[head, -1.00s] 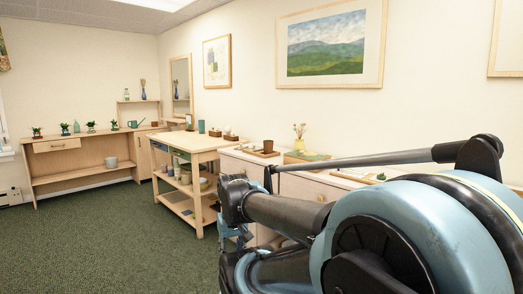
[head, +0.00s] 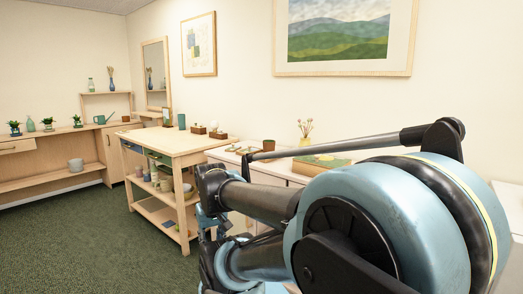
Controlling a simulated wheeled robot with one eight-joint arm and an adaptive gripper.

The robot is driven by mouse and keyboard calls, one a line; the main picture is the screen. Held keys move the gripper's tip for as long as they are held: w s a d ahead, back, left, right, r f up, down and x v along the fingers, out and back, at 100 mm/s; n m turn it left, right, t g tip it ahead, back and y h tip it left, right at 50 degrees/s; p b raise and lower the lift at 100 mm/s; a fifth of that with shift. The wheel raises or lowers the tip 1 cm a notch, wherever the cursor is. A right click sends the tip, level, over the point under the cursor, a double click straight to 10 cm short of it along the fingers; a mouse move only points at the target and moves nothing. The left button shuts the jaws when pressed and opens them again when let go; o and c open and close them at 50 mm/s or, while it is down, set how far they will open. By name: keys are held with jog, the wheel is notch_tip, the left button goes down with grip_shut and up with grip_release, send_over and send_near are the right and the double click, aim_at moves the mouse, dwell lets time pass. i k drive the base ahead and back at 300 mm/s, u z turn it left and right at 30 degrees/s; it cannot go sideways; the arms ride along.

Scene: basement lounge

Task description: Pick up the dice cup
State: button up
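A small brown cup (head: 268,145), which may be the dice cup, stands on the white cabinet along the right wall, just behind the thin rod of my arm. It is upright, and its lower part is partly hidden by my arm. My arm fills the lower right of the head view, in blue and black. I cannot make out gripper fingers; the end of the arm is folded low, left of the bulky joint. Nothing is seen held.
A wooden shelf cart (head: 178,148) with cups and bowls stands left of the cabinet. A long wooden sideboard (head: 50,165) lines the far wall. Green carpet (head: 90,245) is clear at left.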

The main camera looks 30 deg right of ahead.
aim_at(268, 145)
jog(key=i, duration=0.7)
jog(key=z, duration=1.55)
